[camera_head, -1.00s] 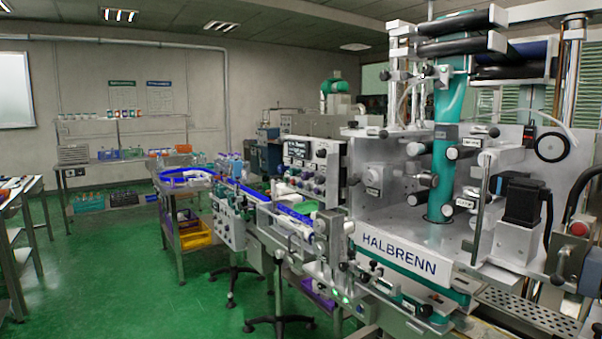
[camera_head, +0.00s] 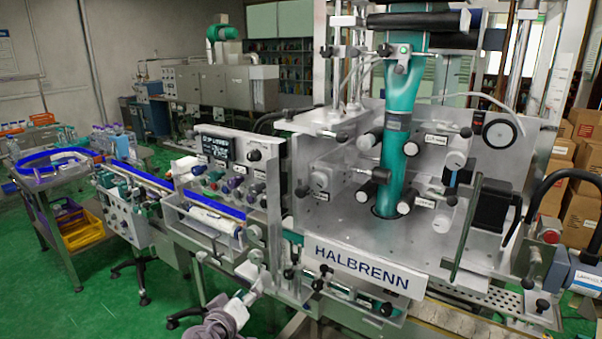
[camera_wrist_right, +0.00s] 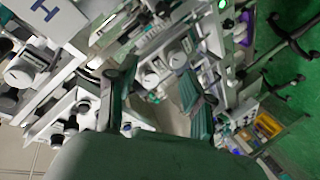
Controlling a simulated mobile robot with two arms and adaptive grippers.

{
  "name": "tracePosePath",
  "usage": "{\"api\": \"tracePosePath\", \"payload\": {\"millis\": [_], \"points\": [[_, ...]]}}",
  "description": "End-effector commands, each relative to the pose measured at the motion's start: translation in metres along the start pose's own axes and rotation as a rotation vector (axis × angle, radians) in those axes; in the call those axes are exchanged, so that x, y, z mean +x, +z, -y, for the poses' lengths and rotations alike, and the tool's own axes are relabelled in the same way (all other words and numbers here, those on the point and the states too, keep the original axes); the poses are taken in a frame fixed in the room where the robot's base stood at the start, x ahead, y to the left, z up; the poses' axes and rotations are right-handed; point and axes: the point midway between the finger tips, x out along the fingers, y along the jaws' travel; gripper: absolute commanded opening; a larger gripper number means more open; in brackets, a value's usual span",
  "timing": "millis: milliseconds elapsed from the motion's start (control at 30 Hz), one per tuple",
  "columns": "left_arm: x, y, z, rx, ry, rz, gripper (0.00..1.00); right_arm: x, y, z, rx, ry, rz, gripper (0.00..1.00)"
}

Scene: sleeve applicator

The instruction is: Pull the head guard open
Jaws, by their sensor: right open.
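The HALBRENN machine's head, with its teal sleeve column (camera_head: 396,160), stands at the centre right in the head view. A slim upright bar or edge-on panel (camera_head: 466,225) stands at its front right. It may be the head guard's edge or handle; I cannot tell. The guard's clear face cannot be made out. My right gripper (camera_wrist_right: 160,92) is open in the right wrist view, its two dark fingers apart with nothing between them. It points at the machine's lower rollers and knobs, apart from the upright bar. My left gripper is not in view.
The white HALBRENN sign (camera_head: 362,272) is on the machine's front. A control panel (camera_head: 228,165) with knobs and a conveyor (camera_head: 150,180) extend left. A red button (camera_head: 550,235) sits at the right. Cardboard boxes (camera_head: 575,170) stand behind.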

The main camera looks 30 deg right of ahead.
Motion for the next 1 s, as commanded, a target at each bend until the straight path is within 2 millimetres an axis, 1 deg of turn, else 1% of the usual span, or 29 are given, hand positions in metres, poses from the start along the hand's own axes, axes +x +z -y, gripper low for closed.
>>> {"api": "tracePosePath", "payload": {"millis": [33,67,100,200,300,367,433,567,667,800,1000], "points": [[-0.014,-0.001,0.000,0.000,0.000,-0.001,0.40,-0.015,-0.046,-0.040,0.094,0.077,-0.031,0.52],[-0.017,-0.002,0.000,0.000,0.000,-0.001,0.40,-0.023,-0.063,-0.061,0.146,0.123,-0.043,0.52],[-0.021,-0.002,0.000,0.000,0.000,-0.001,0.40,-0.034,-0.083,-0.086,0.215,0.179,-0.057,0.52],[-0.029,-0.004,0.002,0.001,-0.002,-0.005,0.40,-0.058,-0.115,-0.137,0.362,0.289,-0.079,0.52],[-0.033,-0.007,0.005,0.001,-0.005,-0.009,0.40,-0.075,-0.130,-0.169,0.463,0.357,-0.090,0.52],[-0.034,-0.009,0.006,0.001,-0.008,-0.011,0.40,-0.080,-0.134,-0.179,0.495,0.379,-0.091,0.52],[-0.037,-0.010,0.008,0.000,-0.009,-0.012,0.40,-0.079,-0.136,-0.185,0.512,0.392,-0.093,0.52],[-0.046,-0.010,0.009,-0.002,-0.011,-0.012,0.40,-0.065,-0.137,-0.194,0.510,0.396,-0.092,0.52],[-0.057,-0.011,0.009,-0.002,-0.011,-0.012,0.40,-0.047,-0.138,-0.202,0.508,0.397,-0.093,0.52],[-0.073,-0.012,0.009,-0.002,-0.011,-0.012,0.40,-0.018,-0.138,-0.214,0.506,0.396,-0.092,0.52],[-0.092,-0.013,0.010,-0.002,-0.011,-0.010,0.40,0.018,-0.136,-0.228,0.505,0.393,-0.092,0.52]]}}
